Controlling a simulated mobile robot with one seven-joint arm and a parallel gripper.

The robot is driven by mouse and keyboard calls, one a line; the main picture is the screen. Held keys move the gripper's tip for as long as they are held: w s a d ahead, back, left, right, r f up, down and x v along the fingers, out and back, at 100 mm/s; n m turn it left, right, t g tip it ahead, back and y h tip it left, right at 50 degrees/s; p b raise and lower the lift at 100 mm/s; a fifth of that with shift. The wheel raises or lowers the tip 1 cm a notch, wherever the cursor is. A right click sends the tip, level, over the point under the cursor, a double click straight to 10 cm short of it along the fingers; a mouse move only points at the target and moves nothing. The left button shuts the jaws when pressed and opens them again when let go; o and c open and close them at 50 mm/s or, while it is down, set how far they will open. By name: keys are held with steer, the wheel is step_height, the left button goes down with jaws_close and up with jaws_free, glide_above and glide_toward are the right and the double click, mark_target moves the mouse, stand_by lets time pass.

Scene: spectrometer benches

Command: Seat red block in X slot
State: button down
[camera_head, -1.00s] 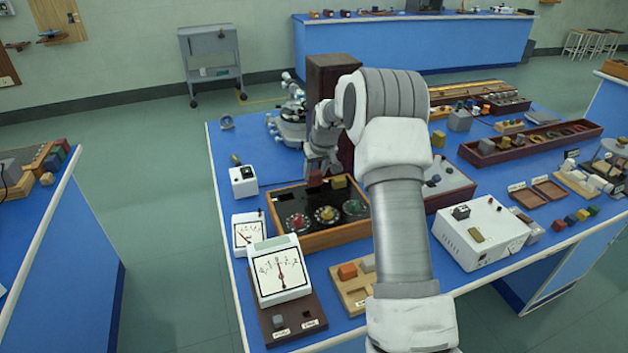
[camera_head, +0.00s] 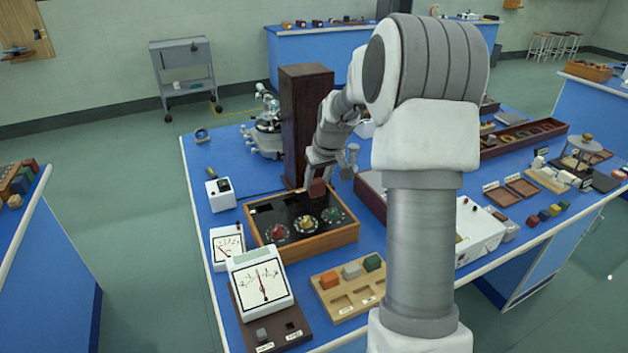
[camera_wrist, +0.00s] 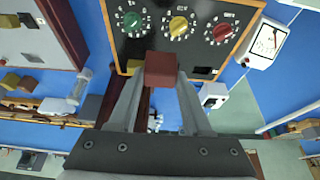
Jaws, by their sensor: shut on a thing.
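My gripper (camera_head: 319,176) is shut on a red block (camera_head: 317,187), held over the back edge of a dark, wooden-framed panel (camera_head: 305,230). In the wrist view the red block (camera_wrist: 160,68) sits between the tips of my gripper (camera_wrist: 160,82). The panel (camera_wrist: 160,50) carries a green, a yellow and a red dial there. A dark slot (camera_wrist: 202,70) shows beside the block; part of the panel behind the block is hidden. I cannot read which slot is marked X. The gap between block and panel is unclear.
A tall dark wooden column (camera_head: 306,120) stands just behind the gripper. A white meter (camera_head: 262,283) and a block tray (camera_head: 350,295) lie in front of the panel. A grey-topped box (camera_wrist: 40,30) stands beside the panel. My arm hides part of the bench.

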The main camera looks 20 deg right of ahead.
steer(key=shift+r+p, duration=0.75)
steer(key=shift+r, duration=0.6)
steer(key=w+a+f+p, duration=0.3)
steer(key=w+a+f, duration=0.4)
steer(key=w+a, duration=0.45)
steer(key=shift+s+f+b, duration=0.1)
steer(key=shift+f+b, duration=2.2)
steer(key=shift+f, duration=1.05)
steer(key=shift+c, duration=1.3)
jaws_free()
steer(key=shift+r, duration=0.1)
steer(key=v, duration=1.7)
steer(key=shift+s, duration=0.15)
